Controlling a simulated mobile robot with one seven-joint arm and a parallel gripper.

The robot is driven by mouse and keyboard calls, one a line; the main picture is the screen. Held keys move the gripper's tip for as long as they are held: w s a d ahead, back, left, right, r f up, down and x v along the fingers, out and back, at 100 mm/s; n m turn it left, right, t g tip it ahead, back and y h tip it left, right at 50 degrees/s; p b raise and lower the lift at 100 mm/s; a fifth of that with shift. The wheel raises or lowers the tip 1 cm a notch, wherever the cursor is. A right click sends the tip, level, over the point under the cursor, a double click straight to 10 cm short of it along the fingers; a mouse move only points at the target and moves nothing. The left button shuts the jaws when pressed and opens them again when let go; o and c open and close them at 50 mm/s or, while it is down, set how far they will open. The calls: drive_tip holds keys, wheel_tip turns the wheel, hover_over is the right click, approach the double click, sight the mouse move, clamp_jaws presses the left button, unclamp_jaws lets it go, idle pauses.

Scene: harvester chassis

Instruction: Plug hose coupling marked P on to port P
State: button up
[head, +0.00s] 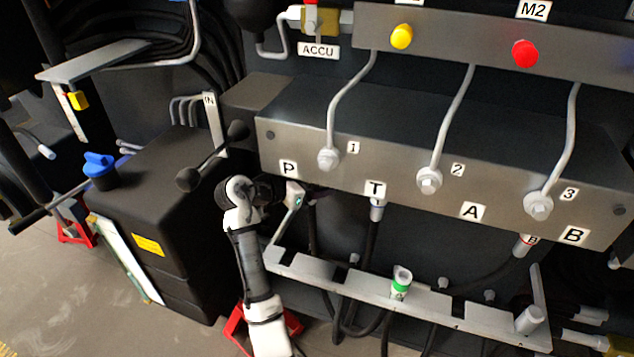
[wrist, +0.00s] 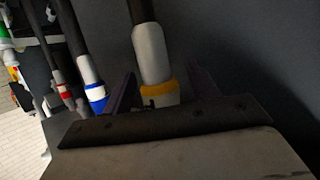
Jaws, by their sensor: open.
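The P label (head: 288,169) is on the front of the grey valve block (head: 400,185). The port under it is hidden behind my gripper (head: 279,191) in the head view. In the wrist view, a pale grey coupling with a yellow band (wrist: 159,93) stands between the fingers of my gripper (wrist: 161,90). A black mark shows on the band, but I cannot read it. The fingers are open, one on each side of the coupling. Its band end is partly hidden by the gripper body, so I cannot tell whether it is seated on port P.
A blue-banded coupling (wrist: 96,92) is just left in the wrist view, with a red-banded one (wrist: 65,88) beyond. Couplings hang under T (head: 377,209) and B (head: 523,244). A green-banded coupling (head: 401,284) stands on the metal rack (head: 450,308). A black tank (head: 165,210) is left of my arm.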

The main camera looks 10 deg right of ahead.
drive_tip(key=b+v, duration=0.2)
drive_tip(key=v, duration=1.1)
drive_tip(key=shift+a+b, duration=0.2)
drive_tip(key=shift+b, duration=0.1)
